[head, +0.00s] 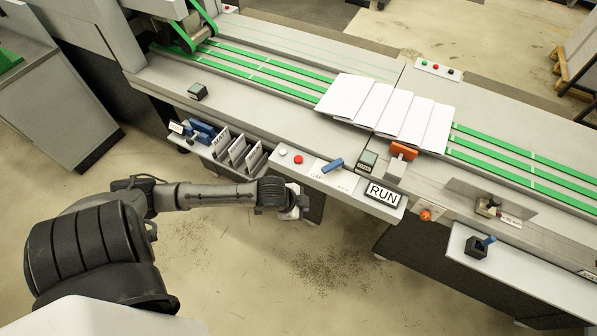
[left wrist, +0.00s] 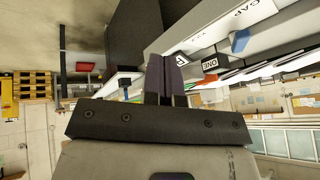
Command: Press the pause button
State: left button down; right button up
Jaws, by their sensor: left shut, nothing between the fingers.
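In the head view a white button (head: 283,152) and a red button (head: 298,159) sit side by side on the front ledge of the machine. No label reading pause can be made out, so I cannot tell which button is the pause button. My left gripper (head: 293,213) is below and in front of this ledge, apart from both buttons. In the left wrist view the fingers of my left gripper (left wrist: 166,75) are shut with nothing between them. The buttons cannot be made out in that view. My right gripper is not in view.
A blue lever (head: 332,166) and a RUN sign (head: 383,194) are right of the buttons. Upright card dividers (head: 238,150) stand left of them. White folded sheets (head: 387,110) lie on the green belts behind. An orange knob (head: 426,215) is farther right. Open floor lies in front.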

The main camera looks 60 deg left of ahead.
pick_arm(q)
jog(key=w+a+f+t+b, duration=0.1)
jog(key=w+a+f+b, duration=0.2)
jog(key=w+a+b, duration=0.5)
notch_tip(320, 180, up, 5)
jog(key=t+y+b, duration=0.2)
send_over(299, 159)
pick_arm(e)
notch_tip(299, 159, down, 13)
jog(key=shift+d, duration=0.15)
pick_arm(q)
jog(key=shift+d+f, duration=0.1)
jog(key=shift+m, duration=0.3)
notch_tip(299, 159, down, 6)
jog(key=b, duration=0.8)
jog(key=shift+s+f+b, duration=0.1)
jog(key=shift+f+b, duration=0.15)
jog(key=shift+b, duration=0.15)
jog(key=shift+f, duration=1.1)
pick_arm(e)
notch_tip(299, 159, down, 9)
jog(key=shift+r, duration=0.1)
